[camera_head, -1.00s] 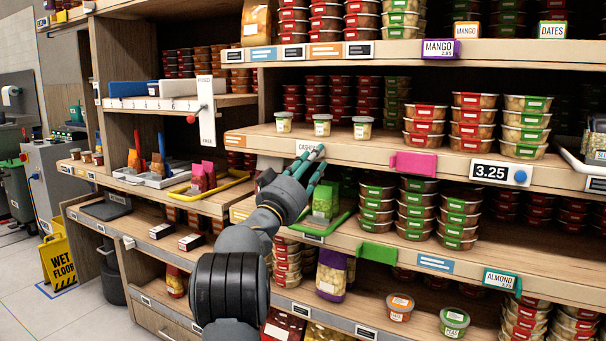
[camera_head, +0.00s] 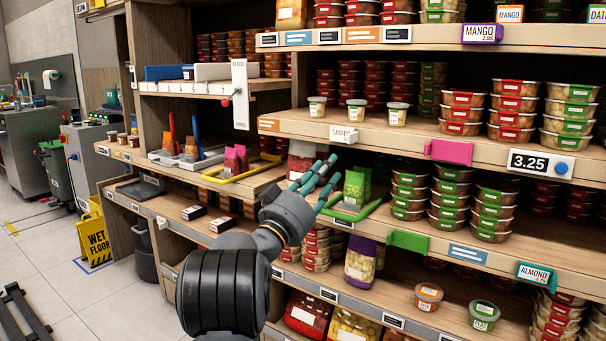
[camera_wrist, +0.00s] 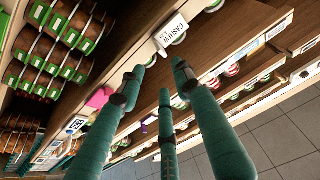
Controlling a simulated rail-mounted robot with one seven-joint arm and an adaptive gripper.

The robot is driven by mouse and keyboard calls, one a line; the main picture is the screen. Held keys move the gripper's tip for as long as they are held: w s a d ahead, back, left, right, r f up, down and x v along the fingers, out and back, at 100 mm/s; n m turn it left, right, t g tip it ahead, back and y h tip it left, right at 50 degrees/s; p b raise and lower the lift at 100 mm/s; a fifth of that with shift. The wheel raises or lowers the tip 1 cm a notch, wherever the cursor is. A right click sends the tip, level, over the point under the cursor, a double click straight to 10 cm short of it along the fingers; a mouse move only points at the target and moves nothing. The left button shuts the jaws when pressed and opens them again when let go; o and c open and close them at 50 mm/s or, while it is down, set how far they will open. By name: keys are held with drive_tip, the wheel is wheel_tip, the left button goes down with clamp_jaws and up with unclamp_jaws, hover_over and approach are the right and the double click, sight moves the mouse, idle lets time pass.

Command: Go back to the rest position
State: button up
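My gripper (camera_head: 322,180) has teal fingers and is in front of the shelf unit, below the white CASHEW tag (camera_head: 343,134). Its fingers are spread apart, and nothing shows between them. In the wrist view my gripper (camera_wrist: 160,80) also shows its fingers apart and empty, with the CASHEW tag (camera_wrist: 170,30) beyond the tips. The tag sits on the shelf edge, apart from the fingers. My dark arm reaches up from the bottom of the head view.
A green tray (camera_head: 352,213) with a green bag (camera_head: 357,187) is just right of the fingers. A pink tag (camera_head: 449,151) and a green tag (camera_head: 408,241) stick out from shelf edges. Open floor (camera_head: 75,290) lies at the left, with a yellow wet-floor sign (camera_head: 96,236).

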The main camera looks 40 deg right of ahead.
sight(350, 142)
drive_tip(key=x, duration=1.1)
drive_tip(key=shift+d+r, duration=0.1)
drive_tip(key=shift+d, duration=0.1)
drive_tip(key=w+p, duration=0.2)
drive_tip(key=w, duration=0.1)
drive_tip(key=shift+a+r, duration=0.1)
drive_tip(key=shift+r, duration=0.2)
drive_tip(key=shift+w+a+f, duration=0.1)
drive_tip(key=shift+w+f, duration=0.05)
drive_tip(key=shift+w, duration=0.1)
drive_tip(key=shift+w+a, duration=0.1)
